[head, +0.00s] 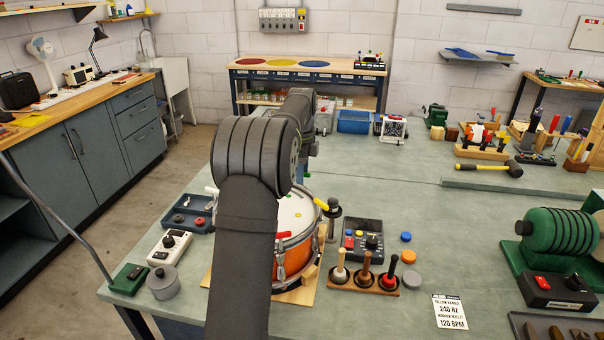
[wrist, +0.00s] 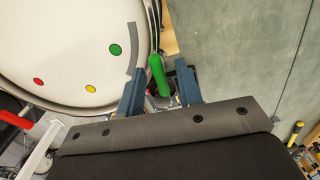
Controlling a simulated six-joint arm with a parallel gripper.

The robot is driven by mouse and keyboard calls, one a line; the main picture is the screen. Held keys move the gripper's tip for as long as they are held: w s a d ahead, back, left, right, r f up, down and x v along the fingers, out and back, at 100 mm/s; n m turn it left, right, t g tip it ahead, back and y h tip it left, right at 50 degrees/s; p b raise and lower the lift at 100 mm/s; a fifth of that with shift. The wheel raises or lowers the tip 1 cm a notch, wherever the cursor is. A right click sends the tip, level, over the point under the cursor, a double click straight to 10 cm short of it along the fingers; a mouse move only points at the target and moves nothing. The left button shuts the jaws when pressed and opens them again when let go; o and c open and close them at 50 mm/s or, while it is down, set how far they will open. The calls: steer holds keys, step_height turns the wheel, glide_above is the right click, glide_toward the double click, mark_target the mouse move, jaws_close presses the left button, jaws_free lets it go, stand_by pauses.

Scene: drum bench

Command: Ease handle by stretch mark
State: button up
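The drum (head: 291,258) has an orange shell and a pale head, and is partly hidden behind my arm. In the wrist view, its head (wrist: 70,45) carries red, yellow and green dots and a grey curved mark (wrist: 132,50) near the rim. A green handle (wrist: 158,76) stands at the rim beside that mark. My gripper (wrist: 160,82) is open, with one finger on each side of the green handle and a gap at the right finger. A yellow handle (head: 321,203) and a red handle (head: 283,235) also show.
A rack of mallets (head: 364,283), a control box (head: 361,240) and a card (head: 450,311) reading "yellow handle 240 Hz, wooden mallet 120 BPM" lie right of the drum. A white switch box (head: 170,247) and a grey pot (head: 163,283) stand left. The bench's middle is clear.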

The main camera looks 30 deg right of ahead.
steer(key=shift+f, duration=0.35)
jaws_close()
steer(key=n, duration=0.4)
steer(key=shift+n, duration=0.3)
steer(key=n, duration=0.4)
steer(key=shift+n, duration=0.3)
stand_by(0.4)
